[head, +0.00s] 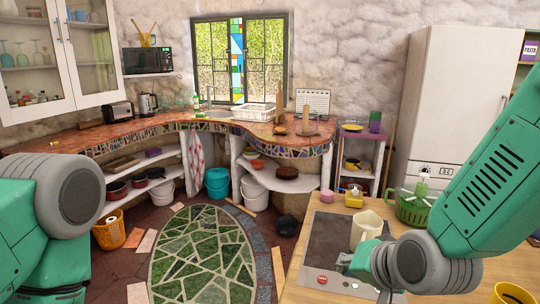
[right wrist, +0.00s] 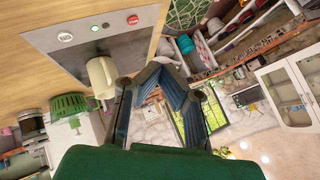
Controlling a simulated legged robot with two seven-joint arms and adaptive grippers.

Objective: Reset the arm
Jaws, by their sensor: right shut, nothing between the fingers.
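My right arm comes in from the right edge in the head view, over the wooden counter. Its gripper (head: 346,262) shows only in part beside the wrist, low over the dark panel. In the right wrist view the two dark fingers of my right gripper (right wrist: 166,64) meet at their tips, shut and empty. A cream pitcher (right wrist: 102,76) is just left of the fingers there. In the head view the pitcher (head: 366,229) stands behind my right wrist, its lower part partly hidden. My left arm shows at the left edge; its gripper is out of view.
A dark panel with a red button (head: 322,279) is set in the wooden counter (head: 510,268). A green basket (head: 411,209), a yellow-based item (head: 354,197) and a pink cup (head: 327,196) stand near its back. A yellow bowl (head: 512,294) is at the lower right. Open floor with a green mosaic rug (head: 200,257) lies left.

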